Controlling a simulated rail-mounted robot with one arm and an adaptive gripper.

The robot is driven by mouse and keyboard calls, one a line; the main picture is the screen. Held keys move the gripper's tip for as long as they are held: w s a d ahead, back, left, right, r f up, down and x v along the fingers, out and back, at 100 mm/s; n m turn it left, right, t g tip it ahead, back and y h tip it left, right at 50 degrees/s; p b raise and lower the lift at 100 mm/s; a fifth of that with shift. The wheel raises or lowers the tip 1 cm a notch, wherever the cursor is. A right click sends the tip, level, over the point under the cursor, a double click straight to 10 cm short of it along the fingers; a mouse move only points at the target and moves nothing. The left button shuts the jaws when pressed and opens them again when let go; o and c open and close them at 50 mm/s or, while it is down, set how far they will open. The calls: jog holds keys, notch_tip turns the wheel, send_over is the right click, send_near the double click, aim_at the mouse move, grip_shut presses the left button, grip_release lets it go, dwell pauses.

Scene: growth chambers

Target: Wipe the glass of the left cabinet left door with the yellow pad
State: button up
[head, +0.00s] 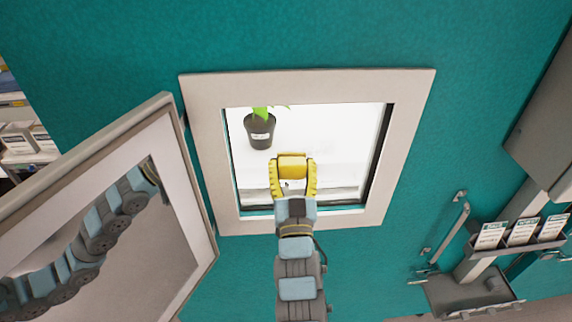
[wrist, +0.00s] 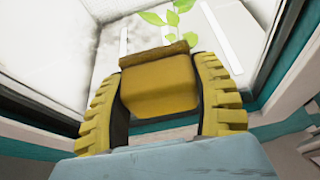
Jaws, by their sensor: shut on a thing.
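My gripper (head: 292,185) has ribbed yellow fingers shut on the yellow pad (head: 292,160), a block with a darker strip along its far edge. The pad also shows between the fingers in the wrist view (wrist: 158,85). Pad and gripper are in front of the lower middle of a pale-framed window (head: 308,78) in the teal cabinet front. I cannot tell whether the pad touches anything. A pale-framed door (head: 95,150) stands swung open at the left, and its panel shows a reflection of my arm. Grey smudges (wrist: 50,50) show at upper left in the wrist view.
A dark pot (head: 259,131) with a green plant stands inside the bright chamber behind the window. At the right are a metal handle (head: 448,238), a holder with white labelled packets (head: 522,231) and a grey tray (head: 470,293). Shelves with boxes (head: 25,138) show at far left.

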aim_at(310, 149)
jog(key=shift+w+d+p, duration=0.15)
jog(key=shift+d+p, duration=1.25)
jog(key=shift+d, duration=4)
jog(key=shift+r+p, duration=0.35)
jog(key=shift+r, duration=0.6)
jog(key=shift+a+f+b, duration=0.15)
jog(key=shift+a+b, duration=0.7)
jog(key=shift+a, duration=1.2)
jog(key=shift+a+b, duration=1)
jog(key=shift+a, duration=0.3)
jog(key=shift+a+b, duration=0.55)
jog(key=shift+a, duration=0.55)
jog(key=shift+c, duration=0.4)
jog(key=shift+a+b, duration=0.65)
jog(key=shift+a, duration=0.7)
jog(key=shift+a, duration=0.1)
